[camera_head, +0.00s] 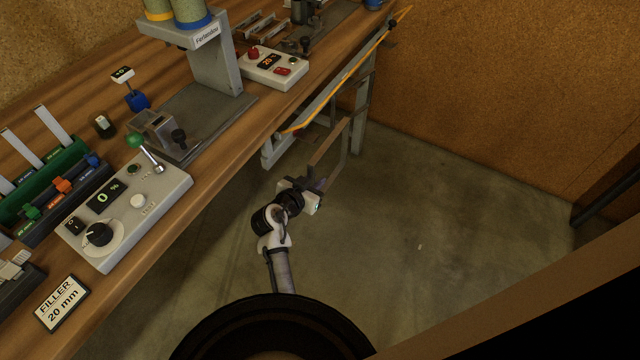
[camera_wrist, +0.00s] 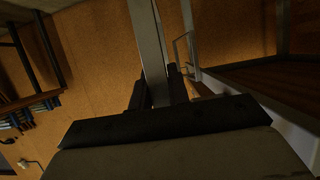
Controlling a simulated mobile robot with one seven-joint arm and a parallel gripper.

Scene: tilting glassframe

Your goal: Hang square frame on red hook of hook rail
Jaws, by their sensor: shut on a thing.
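My gripper (camera_head: 316,186) is shut on a thin grey frame (camera_head: 329,142) beside the workbench's right edge, above the floor. The frame stands up from the jaws, tilted, and its far part overlaps the bench leg. In the wrist view, a flat grey bar of the frame (camera_wrist: 147,45) runs up from between the dark fingers (camera_wrist: 160,92). The frame's full outline is hard to make out.
The wooden workbench (camera_head: 225,150) fills the left, with a control box (camera_head: 125,210) and a grey press stand (camera_head: 215,75). Open concrete floor (camera_head: 430,215) lies to the right, before a brown wall (camera_head: 500,80).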

